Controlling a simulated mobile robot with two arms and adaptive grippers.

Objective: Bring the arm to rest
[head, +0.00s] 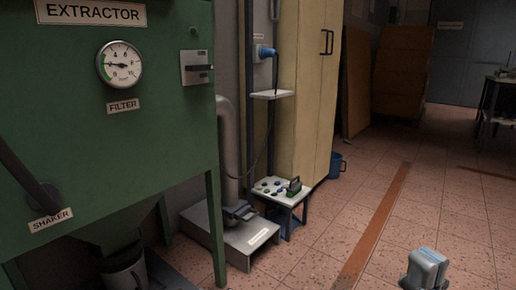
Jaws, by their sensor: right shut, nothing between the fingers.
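My right gripper (427,266) shows at the bottom right edge of the head view, as a grey-blue shape above the tiled floor. Its fingers are together with nothing between them. It is apart from the furniture and touches nothing that I can see. Most of the right arm is below the frame. My left gripper is not in the picture.
A green extractor cabinet (110,160) with a gauge (119,64) fills the left. A grey step-like base (233,238) and a small stand (280,190) with several knobs stand beside a yellow cupboard (305,90). A blue bucket (336,165) is behind. The right floor is mostly clear.

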